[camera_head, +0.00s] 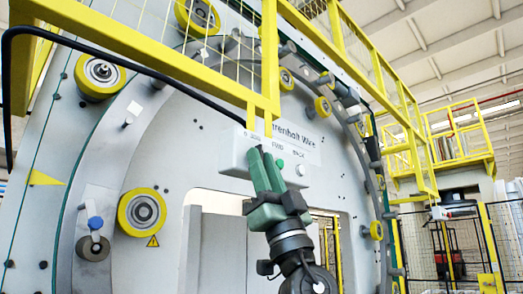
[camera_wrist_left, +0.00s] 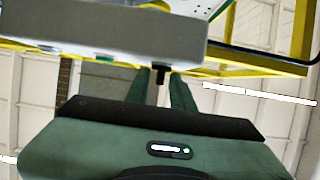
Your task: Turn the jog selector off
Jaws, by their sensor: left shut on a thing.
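The jog selector is on a pale control box (camera_head: 312,165) with FWD and BACK labels, mounted on the big wrapping machine. My left gripper (camera_head: 262,152), with green fingers, reaches up to the box front below the labels. In the head view its fingers hide the selector. In the left wrist view a small black knob (camera_wrist_left: 161,73) sticks out of the box (camera_wrist_left: 115,38) between the fingertips, and the left gripper is shut on it. The selector's pointing direction is not visible. My right gripper is in neither view.
A green button (camera_head: 280,163) and a pale round button (camera_head: 300,170) sit just right of the fingers. A yellow rail (camera_head: 200,72) with mesh and a black cable (camera_head: 130,50) pass above and left. The ring's rectangular opening lies below the box.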

